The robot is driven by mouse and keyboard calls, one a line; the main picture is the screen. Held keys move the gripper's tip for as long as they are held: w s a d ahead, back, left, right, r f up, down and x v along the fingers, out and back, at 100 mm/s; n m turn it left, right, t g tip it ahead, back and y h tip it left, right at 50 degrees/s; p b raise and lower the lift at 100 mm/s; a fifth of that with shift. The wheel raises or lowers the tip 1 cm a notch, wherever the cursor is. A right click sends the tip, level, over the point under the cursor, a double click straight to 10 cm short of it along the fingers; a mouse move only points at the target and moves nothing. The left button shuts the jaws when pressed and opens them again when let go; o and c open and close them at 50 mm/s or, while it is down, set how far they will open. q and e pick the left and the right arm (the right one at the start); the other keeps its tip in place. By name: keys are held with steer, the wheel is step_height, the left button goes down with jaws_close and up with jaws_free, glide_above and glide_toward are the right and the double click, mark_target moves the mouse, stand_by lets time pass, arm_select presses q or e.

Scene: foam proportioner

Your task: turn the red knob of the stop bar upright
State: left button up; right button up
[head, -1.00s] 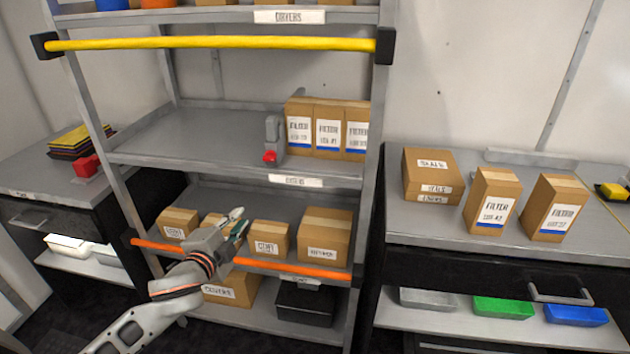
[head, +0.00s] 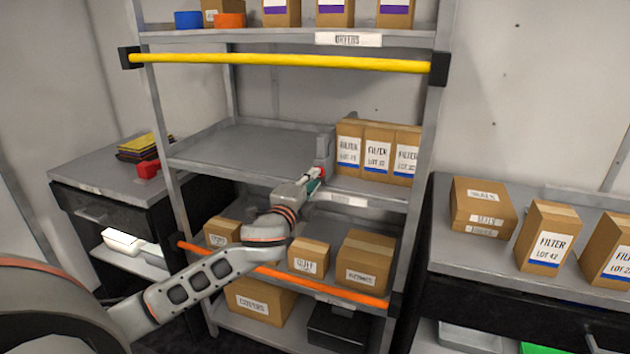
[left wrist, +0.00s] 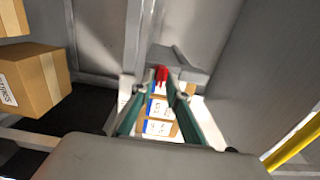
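The stop bar (head: 324,148) is a grey upright piece on the middle shelf, left of the filter boxes. Its red knob (head: 321,172) is at its lower front, partly hidden by my left gripper (head: 314,182). In the left wrist view, the grey stop bar (left wrist: 186,63) lies across the far end of the fingers. The red knob (left wrist: 162,74) shows between the tips of my left gripper (left wrist: 162,80). The fingers are apart, one on each side of the knob; I cannot tell whether they touch it. My right gripper is not in view.
Filter boxes (head: 377,152) stand close right of the stop bar. A yellow bar (head: 290,60) crosses above the middle shelf and an orange bar (head: 285,277) crosses below it. The middle shelf (head: 240,150) is bare on the left. Cartons (head: 365,262) fill the lower shelf.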

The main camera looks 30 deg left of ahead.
arm_select(q)
steer(key=shift+w+a, duration=0.1)
steer(key=shift+w, duration=0.4)
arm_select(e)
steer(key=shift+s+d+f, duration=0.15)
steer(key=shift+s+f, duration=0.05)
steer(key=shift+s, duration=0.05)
arm_select(q)
jaws_close()
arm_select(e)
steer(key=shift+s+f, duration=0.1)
